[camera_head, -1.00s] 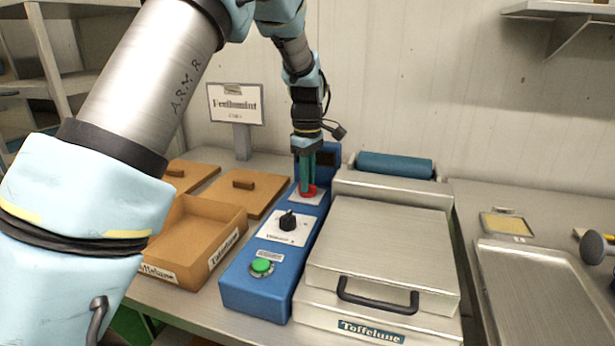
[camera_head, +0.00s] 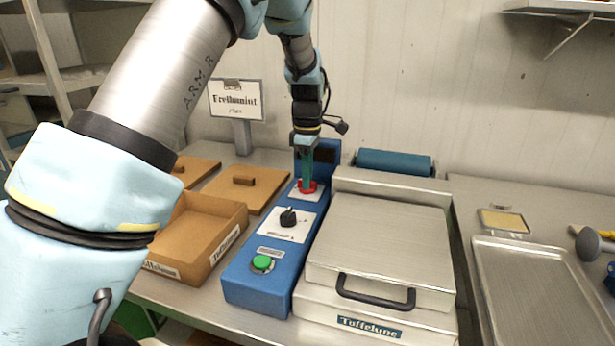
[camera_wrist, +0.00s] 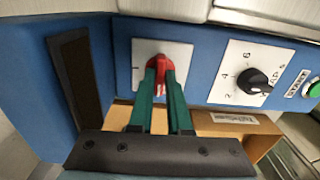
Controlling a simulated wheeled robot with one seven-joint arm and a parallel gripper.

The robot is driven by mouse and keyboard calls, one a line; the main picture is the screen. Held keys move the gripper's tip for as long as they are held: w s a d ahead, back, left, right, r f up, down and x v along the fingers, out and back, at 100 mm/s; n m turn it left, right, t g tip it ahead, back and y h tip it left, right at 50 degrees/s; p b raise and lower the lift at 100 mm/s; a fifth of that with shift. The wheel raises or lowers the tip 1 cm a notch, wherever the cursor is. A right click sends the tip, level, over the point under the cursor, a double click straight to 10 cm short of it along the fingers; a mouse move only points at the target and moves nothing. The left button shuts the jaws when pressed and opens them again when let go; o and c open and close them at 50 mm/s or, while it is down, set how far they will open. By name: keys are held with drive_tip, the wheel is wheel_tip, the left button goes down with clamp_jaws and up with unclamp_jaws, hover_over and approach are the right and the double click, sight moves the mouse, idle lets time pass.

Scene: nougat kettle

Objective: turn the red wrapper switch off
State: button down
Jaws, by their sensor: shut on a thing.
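The red wrapper switch (camera_head: 311,188) is a red rotary knob on a white plate, at the far end of the blue control box (camera_head: 262,283). In the wrist view the red knob (camera_wrist: 159,62) stands between my two green fingers, with its handle running up and down the picture. My gripper (camera_head: 306,181) comes down from above and is shut on the knob. The wrist view shows the gripper (camera_wrist: 160,84) with a fingertip on each side of the handle. The fingers hide part of the knob and plate, and I cannot read its position marks clearly.
On the same box are a black numbered dial (camera_head: 288,218) and a green button (camera_head: 262,263). A metal lidded machine (camera_head: 380,240) stands close on the right. Wooden trays (camera_head: 205,235) lie on the left, with a sign (camera_head: 236,100) behind. A metal tray (camera_head: 535,290) is far right.

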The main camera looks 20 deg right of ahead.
drive_tip(key=c, duration=0.9)
unclamp_jaws()
drive_tip(key=shift+o, duration=0.2)
drive_tip(key=shift+r, duration=0.1)
wheel_tip(320, 180, up, 11)
drive_tip(key=b, duration=0.2)
drive_tip(key=shift+b, duration=0.3)
drive_tip(key=shift+f, duration=0.2)
drive_tip(key=w+a+f+m, duration=0.1)
drive_tip(key=a+f+m, duration=0.1)
drive_tip(key=a, duration=0.7)
drive_tip(key=w+a+f+m, duration=0.1)
drive_tip(key=a+f+m, duration=0.1)
drive_tip(key=a, duration=0.8)
drive_tip(key=s+a+f+m, duration=0.3)
drive_tip(key=s+a, duration=0.3)
drive_tip(key=a, duration=0.3)
drive_tip(key=s+a+f+m+t, duration=0.1)
drive_tip(key=s+a+f+m, duration=0.2)
drive_tip(key=s+a, duration=0.3)
drive_tip(key=a, duration=0.3)
drive_tip(key=shift+s+f+m+t, duration=0.3)
drive_tip(key=shift+s+m, duration=0.05)
drive_tip(key=shift+m, duration=0.05)
